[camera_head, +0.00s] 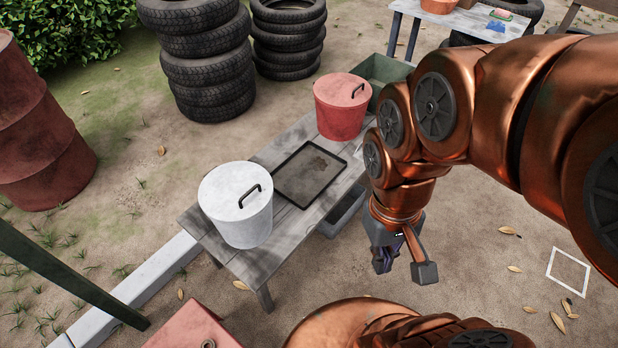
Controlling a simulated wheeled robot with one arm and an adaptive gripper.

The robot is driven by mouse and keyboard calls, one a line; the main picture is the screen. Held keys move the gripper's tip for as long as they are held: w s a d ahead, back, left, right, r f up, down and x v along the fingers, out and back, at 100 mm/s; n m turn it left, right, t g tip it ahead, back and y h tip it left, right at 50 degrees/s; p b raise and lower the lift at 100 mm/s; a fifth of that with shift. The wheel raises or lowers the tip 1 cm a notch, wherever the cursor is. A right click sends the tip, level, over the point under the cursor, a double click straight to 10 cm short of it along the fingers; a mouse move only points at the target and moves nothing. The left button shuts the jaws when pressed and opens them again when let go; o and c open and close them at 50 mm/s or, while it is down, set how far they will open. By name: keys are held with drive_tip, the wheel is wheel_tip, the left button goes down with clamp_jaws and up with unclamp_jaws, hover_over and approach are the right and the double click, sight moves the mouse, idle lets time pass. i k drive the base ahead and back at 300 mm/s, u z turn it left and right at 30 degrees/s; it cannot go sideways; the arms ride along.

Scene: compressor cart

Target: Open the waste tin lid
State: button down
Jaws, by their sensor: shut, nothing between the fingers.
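Two lidded tins stand on a grey wooden bench. The white tin (240,212) is at the near left end, with its lid (232,188) on and a black bar handle (250,194) on top. The red tin (340,112) is at the far right end, also with its lid (335,89) on and a black handle (358,90). I cannot tell which one is the waste tin. My gripper (382,265) is shut and empty, pointing down to the right of the bench, apart from both tins.
A dark shallow tray (285,197) lies on the bench (240,263) between the tins. A green crate (384,70) stands behind the red tin. Stacked tyres (205,60) and a rusty drum (35,130) stand beyond and left. The ground on the right is mostly clear.

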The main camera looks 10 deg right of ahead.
sight(234, 191)
drive_tip(key=z, duration=0.7)
drive_tip(key=k, duration=1.1)
drive_tip(key=u, duration=1.4)
drive_tip(key=i, duration=0.5)
drive_tip(key=u, duration=0.1)
